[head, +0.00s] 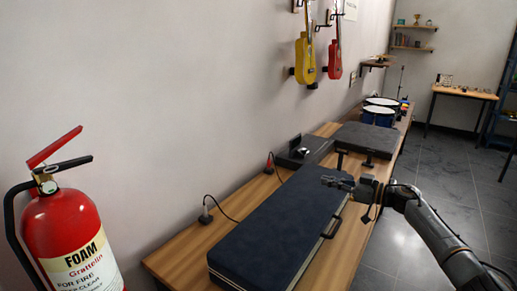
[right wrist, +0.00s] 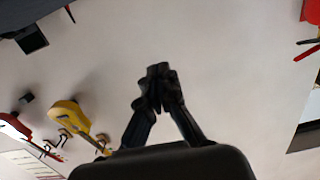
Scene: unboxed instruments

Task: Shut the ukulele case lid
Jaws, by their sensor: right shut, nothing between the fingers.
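The dark blue ukulele case (head: 275,235) lies lengthwise on the wooden bench in the head view. Its lid is down over the base, with a pale seam and a handle on the right long side. I cannot tell whether it is latched. My right gripper (head: 338,183) is at the far end of the case, and looks to be just above or beyond the lid. In the right wrist view its fingers (right wrist: 158,88) are together, with nothing between them. The case does not show in the right wrist view. My left gripper is not in view.
A red fire extinguisher (head: 68,232) stands at the left. Behind the case are a black flat case (head: 368,139) and blue drums (head: 378,115). A yellow ukulele (head: 305,60) and a red one (head: 335,58) hang on the wall. Floor right of the bench is clear.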

